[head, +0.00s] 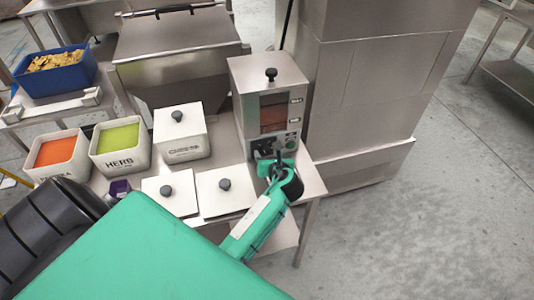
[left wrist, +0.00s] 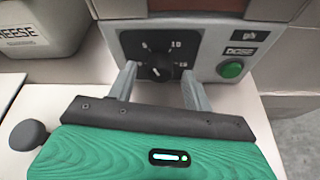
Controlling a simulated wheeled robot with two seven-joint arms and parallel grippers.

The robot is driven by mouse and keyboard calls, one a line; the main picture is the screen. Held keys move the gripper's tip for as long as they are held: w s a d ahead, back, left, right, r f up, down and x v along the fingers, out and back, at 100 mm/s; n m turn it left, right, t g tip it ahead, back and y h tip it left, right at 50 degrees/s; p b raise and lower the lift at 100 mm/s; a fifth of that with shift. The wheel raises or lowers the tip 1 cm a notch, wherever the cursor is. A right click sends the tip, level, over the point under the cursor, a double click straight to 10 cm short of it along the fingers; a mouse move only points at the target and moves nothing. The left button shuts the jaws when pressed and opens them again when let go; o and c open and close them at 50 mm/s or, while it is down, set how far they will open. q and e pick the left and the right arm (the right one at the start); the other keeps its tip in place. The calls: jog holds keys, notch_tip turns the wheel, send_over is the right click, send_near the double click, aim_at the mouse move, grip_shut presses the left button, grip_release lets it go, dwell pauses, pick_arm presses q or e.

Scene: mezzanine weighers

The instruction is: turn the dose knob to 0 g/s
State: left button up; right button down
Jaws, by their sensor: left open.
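The dose knob (left wrist: 159,70) is a black round knob on a dark dial plate, with the marks 5, 10 and 15 readable around it. Where its pointer stands is too small to tell surely. It sits low on the front of a steel dispenser (head: 243,105) with a window. My left gripper (left wrist: 159,74) is open, with one finger on each side of the knob; I cannot tell whether they touch it. In the head view the left gripper (head: 279,164) is at the dispenser's front and partly covers the control panel. My right gripper is not in view.
A green button (left wrist: 231,70) sits right of the dial. Lidded white bins, one a cheese bin (head: 182,145), and open herb (head: 120,165) and orange-filled (head: 42,172) tubs stand left. A blue crate (head: 20,84) is farther left. A steel cabinet (head: 345,120) stands right; open floor lies beyond.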

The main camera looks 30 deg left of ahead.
pick_arm(q)
jog(key=shift+w+a+f, duration=0.1)
jog(key=shift+w+a, duration=0.05)
jog(key=shift+a, duration=0.05)
jog(key=c, duration=1)
jog(key=shift+o, duration=0.2)
